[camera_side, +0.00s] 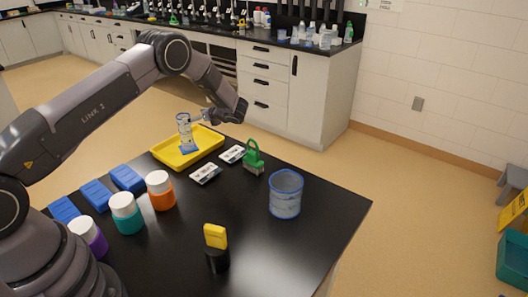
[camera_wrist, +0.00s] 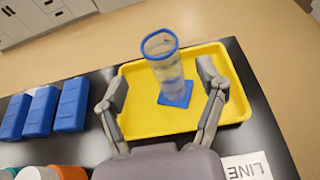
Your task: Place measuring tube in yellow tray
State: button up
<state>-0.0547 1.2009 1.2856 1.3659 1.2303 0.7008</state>
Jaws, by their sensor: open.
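The measuring tube (camera_side: 185,133) is a clear cylinder with a blue rim and a blue square base. It stands upright in the yellow tray (camera_side: 208,150), near the tray's middle. The tube also shows in the wrist view (camera_wrist: 167,70), with its base on the floor of the yellow tray (camera_wrist: 140,115). My gripper (camera_wrist: 166,88) is open, with one finger on each side of the tube and a gap to both. In the side view my gripper (camera_side: 204,117) is at the tube's right, at about the height of its upper part.
Blue boxes (camera_side: 97,194) and lidded jars (camera_side: 160,190) are at the left. A yellow-topped black item (camera_side: 216,248) is in front. The black table's middle is clear.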

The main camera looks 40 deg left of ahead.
jog(key=s+d+r+n+h, duration=0.25)
jog(key=s+r, duration=0.25)
jog(key=r, duration=0.3)
jog(key=s+d+r+n+h, duration=0.2)
jog(key=s+d+r+n, duration=0.25)
jog(key=r, duration=0.25)
jog(key=s+d+r+n+h, duration=0.25)
jog(key=s+r, duration=0.25)
jog(key=r, duration=0.3)
jog(key=s+d+r+n+t+h, duration=0.2)
jog(key=s+d+n+h, duration=0.1)
jog(key=s, duration=0.9)
jog(key=s+d+r+n+t+h, duration=0.2)
jog(key=s+d+n, duration=0.3)
jog(key=s+d, duration=0.3)
jog(key=s+t+h, duration=0.1)
jog(key=s, duration=0.3)
jog(key=shift+s+d+t+h, duration=0.15)
jog(key=shift+d+t+h, duration=0.05)
jog(key=shift+t+h, duration=0.1)
